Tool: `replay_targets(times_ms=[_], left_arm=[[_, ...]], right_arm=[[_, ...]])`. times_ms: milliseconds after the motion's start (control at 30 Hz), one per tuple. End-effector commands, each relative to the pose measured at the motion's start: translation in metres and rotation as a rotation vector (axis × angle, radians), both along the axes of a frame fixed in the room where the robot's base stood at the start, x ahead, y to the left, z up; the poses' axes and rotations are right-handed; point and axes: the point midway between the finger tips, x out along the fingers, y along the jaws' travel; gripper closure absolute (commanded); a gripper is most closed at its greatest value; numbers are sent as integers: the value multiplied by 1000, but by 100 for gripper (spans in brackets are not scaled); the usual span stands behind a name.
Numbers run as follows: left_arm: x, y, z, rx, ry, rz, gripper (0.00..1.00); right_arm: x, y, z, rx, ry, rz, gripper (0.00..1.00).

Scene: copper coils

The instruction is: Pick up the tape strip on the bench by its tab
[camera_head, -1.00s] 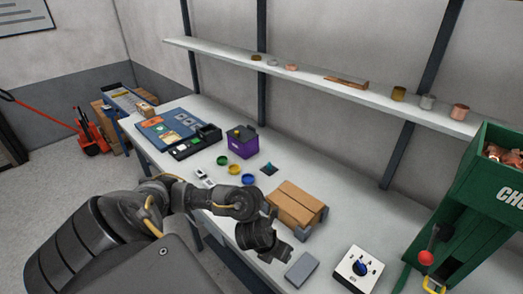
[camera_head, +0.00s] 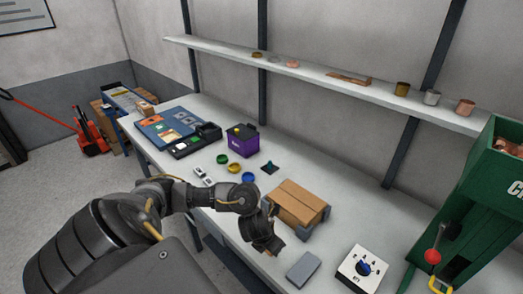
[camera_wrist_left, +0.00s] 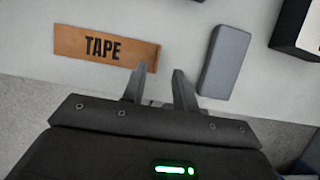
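The tape strip (camera_wrist_left: 105,46) is a flat brown piece marked TAPE, lying on the bench in the upper left of the left wrist view. My left gripper (camera_wrist_left: 160,72) is open and empty. Its left finger overlaps the strip's right end in that view; whether it touches cannot be told. The right finger is off the strip, beside the grey block (camera_wrist_left: 225,62). In the head view my left gripper (camera_head: 266,243) points down at the bench and hides most or all of the strip. A separate tab cannot be made out. My right gripper is not in view.
A cardboard box (camera_head: 297,203) between grey brackets stands just behind the gripper. The grey block (camera_head: 303,269) and a white dial box (camera_head: 361,268) lie to its right. A green machine (camera_head: 490,205) stands far right. Coloured rings (camera_head: 234,168) and a purple box (camera_head: 242,140) lie farther back.

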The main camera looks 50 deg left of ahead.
Motion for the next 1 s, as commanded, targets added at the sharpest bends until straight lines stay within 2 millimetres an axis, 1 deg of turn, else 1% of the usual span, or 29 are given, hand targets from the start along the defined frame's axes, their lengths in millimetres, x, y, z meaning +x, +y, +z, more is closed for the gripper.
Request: replay_targets(times_ms=[33, 100, 200, 300, 400, 600, 800, 833, 1000], left_arm=[[0, 1, -9, 0, 5, 2, 71], [4, 3, -20, 0, 6, 4, 71], [10, 4, -33, 1, 5, 4, 71], [15, 4, -42, 0, 2, 3, 71], [17, 4, -45, 0, 1, 2, 71], [17, 4, -44, 1, 1, 1, 71], [17, 4, -44, 1, 1, 1, 97], [17, 4, -44, 1, 1, 1, 100], [17, 4, -44, 1, 1, 1, 100]], right_arm=[[0, 0, -3, 0, 0, 0, 64], [0, 0, -5, 0, 0, 0, 64], [0, -1, -8, -1, 1, 1, 64], [0, -2, -10, -2, 1, 1, 64], [0, -2, -10, -2, 1, 1, 64], [0, -4, -9, -4, 0, 2, 64], [0, -7, -9, -8, 0, 2, 64], [0, -7, -9, -8, 0, 2, 64], [0, -7, -9, -8, 0, 2, 64]])
